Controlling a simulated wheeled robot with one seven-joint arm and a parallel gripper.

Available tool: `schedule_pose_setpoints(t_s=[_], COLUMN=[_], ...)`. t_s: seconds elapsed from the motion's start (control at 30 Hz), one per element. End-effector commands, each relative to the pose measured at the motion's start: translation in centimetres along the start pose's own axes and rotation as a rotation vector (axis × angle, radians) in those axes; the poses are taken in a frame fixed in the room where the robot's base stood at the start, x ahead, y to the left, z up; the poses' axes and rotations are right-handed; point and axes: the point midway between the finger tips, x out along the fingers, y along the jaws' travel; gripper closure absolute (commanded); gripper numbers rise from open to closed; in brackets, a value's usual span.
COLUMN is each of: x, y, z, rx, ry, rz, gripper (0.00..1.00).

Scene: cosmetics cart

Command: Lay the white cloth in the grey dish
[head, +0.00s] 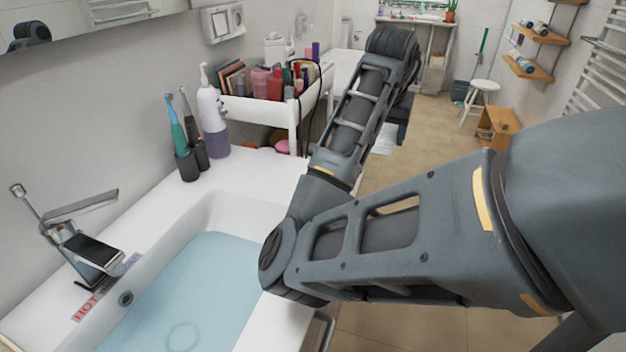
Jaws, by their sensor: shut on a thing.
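My arm (345,125) reaches from the right edge across the picture, bends above the basin's right rim and rises toward the back. Its far end turns down behind the forearm, and I cannot make out my gripper's fingers or what is between them. A pale, whitish patch (384,140) shows just right of the forearm, low against the floor. I cannot tell whether it is the white cloth or a mat. I cannot make out the grey dish; my arm hides part of the area beyond the cart.
A white cart (262,109) with books and bottles stands beyond the sink. The water-filled basin (190,285), tap (80,245), toothbrush holders (187,166) and pump bottle (212,125) are at left. A white stool (483,86) and wooden shelf unit (497,127) stand at back right. Floor between is open.

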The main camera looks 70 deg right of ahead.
Motion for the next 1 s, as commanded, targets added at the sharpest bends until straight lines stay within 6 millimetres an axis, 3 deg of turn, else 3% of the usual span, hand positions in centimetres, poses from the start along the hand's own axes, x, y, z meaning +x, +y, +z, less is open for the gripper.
schedule_pose_setpoints(t_s=[0.37,0.8,1.0], x=[0.2,3.5,4.7], y=[-0.5,-8.3,-10.6], z=[0.2,5.0,6.3], rx=[-0.001,-0.006,-0.002], ry=[0.0,-0.001,0.0], rz=[0.001,0.0,0.0], gripper=[0.69,0.69,0.69])
